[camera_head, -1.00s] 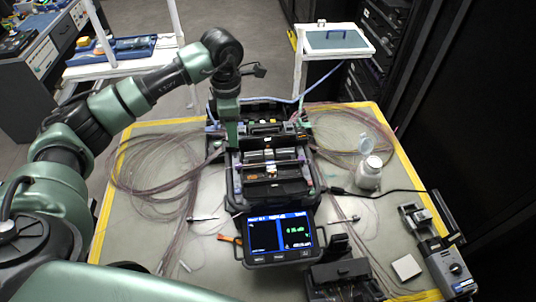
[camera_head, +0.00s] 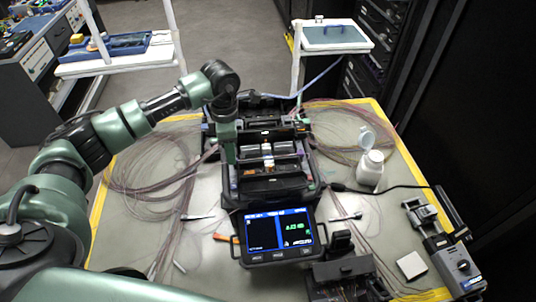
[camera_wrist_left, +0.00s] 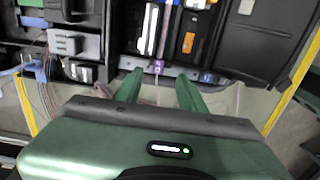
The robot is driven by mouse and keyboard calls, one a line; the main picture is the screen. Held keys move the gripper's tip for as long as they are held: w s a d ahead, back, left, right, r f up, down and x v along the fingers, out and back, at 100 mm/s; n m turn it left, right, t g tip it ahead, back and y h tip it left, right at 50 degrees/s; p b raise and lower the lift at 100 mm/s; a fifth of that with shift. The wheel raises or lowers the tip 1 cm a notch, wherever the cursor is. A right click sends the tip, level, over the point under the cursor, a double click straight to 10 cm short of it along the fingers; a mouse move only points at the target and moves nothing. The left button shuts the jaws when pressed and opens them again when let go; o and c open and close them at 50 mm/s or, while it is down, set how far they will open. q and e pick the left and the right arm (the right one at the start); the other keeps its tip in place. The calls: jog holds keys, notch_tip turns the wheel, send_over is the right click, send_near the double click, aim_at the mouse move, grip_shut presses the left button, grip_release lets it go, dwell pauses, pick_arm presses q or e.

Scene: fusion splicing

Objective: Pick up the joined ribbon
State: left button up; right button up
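The fusion splicer (camera_head: 270,192) stands at the middle of the table with its inner parts showing and its screen (camera_head: 280,238) lit. Thin pinkish ribbon fibre lies in loops (camera_head: 150,180) left of it and in more loops on the right. My left gripper (camera_head: 229,160) points down at the splicer's left side. In the left wrist view its two green fingers (camera_wrist_left: 158,92) are apart, on either side of a thin pale ribbon strand (camera_wrist_left: 157,88) by a purple holder (camera_wrist_left: 157,67). Contact is not visible. The joined part of the ribbon is too fine to make out. My right gripper is out of view.
A white bottle (camera_head: 370,170) stands right of the splicer. A grey device (camera_head: 447,258) and a small white block (camera_head: 411,265) are at the front right. A black cable crosses the right side. A white stand (camera_head: 331,36) is behind the table.

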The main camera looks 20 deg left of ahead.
pick_arm(q)
jog(key=f, duration=0.2)
jog(key=f+p, duration=0.1)
jog(key=shift+w+a+f, duration=0.1)
jog(key=shift+a+f, duration=0.15)
grip_shut()
jog(key=shift+r, duration=0.1)
